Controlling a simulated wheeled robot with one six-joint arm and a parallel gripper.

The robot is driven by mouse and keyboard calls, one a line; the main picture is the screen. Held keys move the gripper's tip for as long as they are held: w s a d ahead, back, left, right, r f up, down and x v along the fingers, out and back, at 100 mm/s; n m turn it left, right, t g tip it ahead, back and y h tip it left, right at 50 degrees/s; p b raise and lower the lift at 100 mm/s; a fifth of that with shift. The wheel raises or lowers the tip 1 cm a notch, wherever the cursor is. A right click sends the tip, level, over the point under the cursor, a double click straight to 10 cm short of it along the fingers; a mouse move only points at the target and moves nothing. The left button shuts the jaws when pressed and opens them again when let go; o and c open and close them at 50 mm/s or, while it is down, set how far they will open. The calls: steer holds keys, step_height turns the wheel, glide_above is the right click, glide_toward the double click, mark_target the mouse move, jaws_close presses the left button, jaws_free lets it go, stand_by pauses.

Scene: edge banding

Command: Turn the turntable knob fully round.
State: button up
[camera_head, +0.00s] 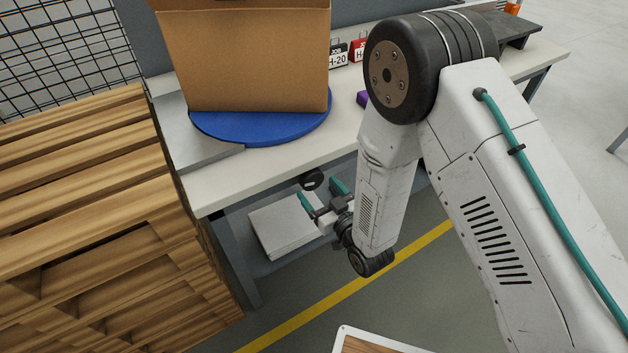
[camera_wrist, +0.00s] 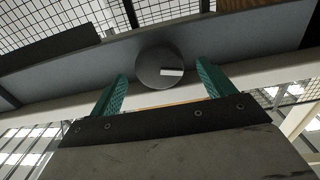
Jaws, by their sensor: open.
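The turntable knob (camera_head: 312,180) is a dark round disc on the front of the workbench, below the tabletop edge. In the wrist view the knob (camera_wrist: 161,69) shows a light mark on its face, right of centre. The blue turntable (camera_head: 270,128) lies on the bench with a large cardboard box (camera_head: 245,55) on it. My gripper (camera_head: 321,193) is open and empty, its teal fingers pointing at the knob. In the wrist view the fingertips of my gripper (camera_wrist: 163,72) lie either side of the knob, apart from it.
A stack of wooden pallets (camera_head: 90,200) stands left of the bench (camera_head: 205,195). A pale box (camera_head: 283,228) sits on the shelf below. Floor with a yellow line (camera_head: 335,298) is open in front.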

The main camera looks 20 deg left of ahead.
mark_target(314, 184)
steer(key=shift+x, duration=2.3)
steer(key=c, duration=0.9)
steer(key=shift+n, duration=1.6)
steer(key=shift+c, duration=0.2)
steer(key=o, duration=0.9)
steer(key=shift+o, duration=0.2)
steer(key=shift+d, duration=0.1)
steer(key=v, duration=0.7)
steer(key=shift+s+d, duration=0.3)
